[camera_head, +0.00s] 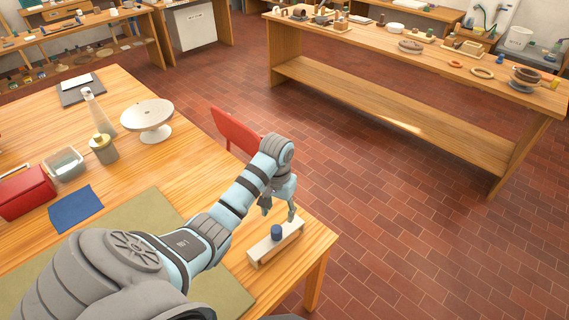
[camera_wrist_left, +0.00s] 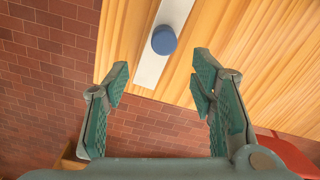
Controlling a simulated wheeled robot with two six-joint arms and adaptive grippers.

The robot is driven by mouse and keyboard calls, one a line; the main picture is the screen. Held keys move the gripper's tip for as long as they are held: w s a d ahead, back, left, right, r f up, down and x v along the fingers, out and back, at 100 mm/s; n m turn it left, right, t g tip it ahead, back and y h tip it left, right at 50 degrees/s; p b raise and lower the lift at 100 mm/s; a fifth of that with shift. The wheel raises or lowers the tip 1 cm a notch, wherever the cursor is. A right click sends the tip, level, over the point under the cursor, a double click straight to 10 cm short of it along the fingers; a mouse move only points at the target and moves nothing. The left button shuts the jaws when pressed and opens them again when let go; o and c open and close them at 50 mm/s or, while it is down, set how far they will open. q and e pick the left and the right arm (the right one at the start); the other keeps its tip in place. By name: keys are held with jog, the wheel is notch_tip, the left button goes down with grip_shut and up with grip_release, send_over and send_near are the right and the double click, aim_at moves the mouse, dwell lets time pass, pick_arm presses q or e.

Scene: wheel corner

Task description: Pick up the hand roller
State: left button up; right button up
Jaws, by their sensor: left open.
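A short blue cylinder (camera_head: 276,232), which seems to be the hand roller, stands on a long off-white block (camera_head: 262,246) near the table's right corner. In the left wrist view its round blue end (camera_wrist_left: 164,40) shows over the white strip (camera_wrist_left: 150,68). My left gripper (camera_head: 278,208) hangs just above and beyond the cylinder, fingers pointing down. In the wrist view the left gripper (camera_wrist_left: 160,82) is open and empty, with the blue end ahead of the gap between its fingers. My right gripper is in neither view.
The wooden table (camera_head: 180,175) carries a white turntable (camera_head: 148,114), a jar (camera_head: 103,148), a glass dish (camera_head: 64,164), a blue cloth (camera_head: 76,208), a red case (camera_head: 25,192) and an olive mat (camera_head: 150,215). A red panel (camera_head: 236,135) rises beyond the table edge.

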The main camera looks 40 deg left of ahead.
aim_at(276, 229)
pick_arm(q)
jog(key=f, duration=0.1)
jog(key=s+f, duration=0.1)
jog(key=f, duration=0.1)
jog(key=s+f, duration=0.1)
jog(key=f, duration=0.1)
jog(key=shift+a+b, duration=0.1)
jog(key=shift+b, duration=0.3)
jog(key=f, duration=0.2)
jog(key=w+f+b, duration=0.1)
jog(key=f, duration=0.2)
jog(key=shift+w+f, duration=0.2)
jog(key=shift+f, duration=0.15)
jog(key=shift+s+r, duration=0.1)
jog(key=shift+s, duration=0.05)
jog(key=shift+s+r, duration=0.1)
jog(key=shift+c, duration=1.2)
grip_shut()
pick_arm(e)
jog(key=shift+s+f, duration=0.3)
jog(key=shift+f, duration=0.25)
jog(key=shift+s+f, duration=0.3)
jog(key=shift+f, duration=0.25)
